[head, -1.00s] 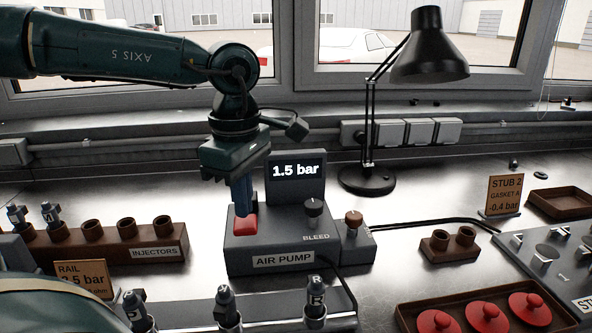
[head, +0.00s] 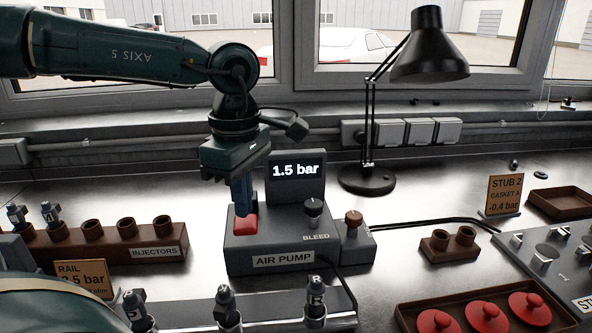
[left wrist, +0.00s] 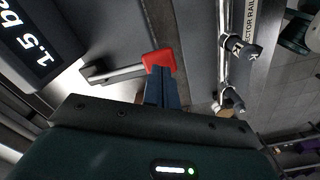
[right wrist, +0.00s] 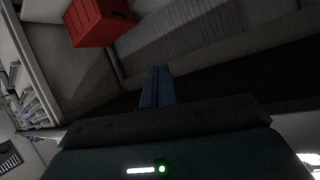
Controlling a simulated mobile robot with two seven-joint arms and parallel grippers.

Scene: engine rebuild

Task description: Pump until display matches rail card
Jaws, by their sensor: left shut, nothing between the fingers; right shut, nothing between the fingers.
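The grey air pump (head: 275,240) stands on the bench, and its display (head: 296,171) reads 1.5 bar. My left gripper (head: 243,212) is shut with nothing in it and points down at the red button (head: 246,226) on the pump. Its fingertips are at the button in the head view and also meet it in the left wrist view (left wrist: 160,62). Whether the button is pressed down I cannot tell. The rail card (head: 84,277) at lower left reads "RAIL" and a bar value ending in .5; its first digit is unclear. My right gripper (right wrist: 157,78) is shut and empty, away from the pump.
The bleed knob (head: 313,208) and a brown-capped knob (head: 353,219) are right of the button. The injector rack (head: 125,243) is at left, and upright injectors (head: 228,308) stand in front. A black lamp (head: 367,180) stands behind. A red box (right wrist: 98,20) shows in the right wrist view.

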